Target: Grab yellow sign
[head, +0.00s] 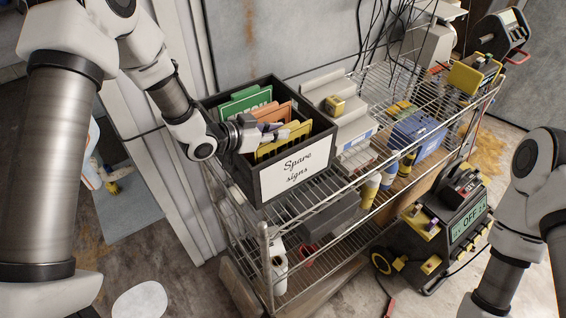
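The yellow sign (293,138) stands in a black box (232,164) on the top shelf of a wire rack. It is the frontmost sign, just behind the box wall with the white "Spare signs" label (298,167). An orange sign (272,113) and a green sign (245,101) stand behind it. My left gripper (277,134) reaches into the box from the left, with its fingertips at the yellow sign's upper edge. The fingers are small and partly overlap the signs, so I cannot tell if they grip it. My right gripper is out of frame below the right arm.
The wire rack (340,212) also holds a blue bin (418,135), spray bottles and white boxes right of the black box. A wall stands close behind the rack. A dark machine with an "OFF" display (468,228) stands on the floor at right.

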